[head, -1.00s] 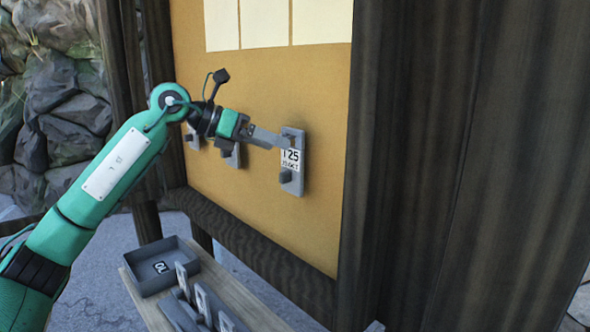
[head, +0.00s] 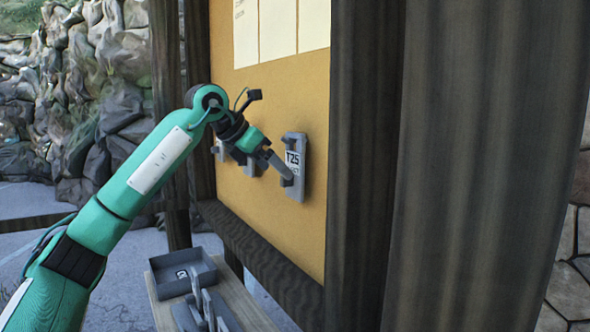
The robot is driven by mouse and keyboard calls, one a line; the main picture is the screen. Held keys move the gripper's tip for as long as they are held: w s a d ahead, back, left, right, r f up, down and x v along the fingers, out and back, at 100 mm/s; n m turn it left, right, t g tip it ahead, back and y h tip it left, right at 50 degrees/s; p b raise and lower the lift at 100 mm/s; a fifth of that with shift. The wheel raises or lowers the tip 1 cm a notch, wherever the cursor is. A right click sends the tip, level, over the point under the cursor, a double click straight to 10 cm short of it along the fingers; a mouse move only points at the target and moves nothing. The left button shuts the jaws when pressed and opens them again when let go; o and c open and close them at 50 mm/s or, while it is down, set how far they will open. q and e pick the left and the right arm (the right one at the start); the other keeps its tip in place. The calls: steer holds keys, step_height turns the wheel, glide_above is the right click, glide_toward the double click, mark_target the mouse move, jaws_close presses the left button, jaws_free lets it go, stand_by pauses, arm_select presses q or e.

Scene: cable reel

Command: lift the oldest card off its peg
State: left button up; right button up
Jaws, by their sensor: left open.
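I cannot tell whether the fingers touch the card or the peg. Other grey holders show further left on the board, partly hidden behind the gripper. Which card is oldest cannot be read here. My right gripper is out of view.
A dark grey tray (head: 207,277) with a small marked piece inside stands on a bench below the board. Grey upright pieces (head: 208,308) stand on the bench in front of it. A thick dark wooden post (head: 365,170) closes off the right of the board.

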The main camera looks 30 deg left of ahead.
mark_target(296, 183)
arm_select(q)
steer(key=shift+w+d+f, duration=0.9)
steer(key=shift+w, duration=0.05)
steer(key=p+x, duration=0.2)
steer(key=x, duration=0.1)
steer(key=p+x, duration=0.1)
steer(key=shift+w+d, duration=0.4)
steer(key=shift+f, duration=0.2)
steer(key=c, duration=1.3)
steer(key=shift+o, duration=0.2)
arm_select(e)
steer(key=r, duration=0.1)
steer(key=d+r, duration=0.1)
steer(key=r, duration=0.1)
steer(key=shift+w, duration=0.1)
arm_select(q)
steer(key=shift+r, duration=0.15)
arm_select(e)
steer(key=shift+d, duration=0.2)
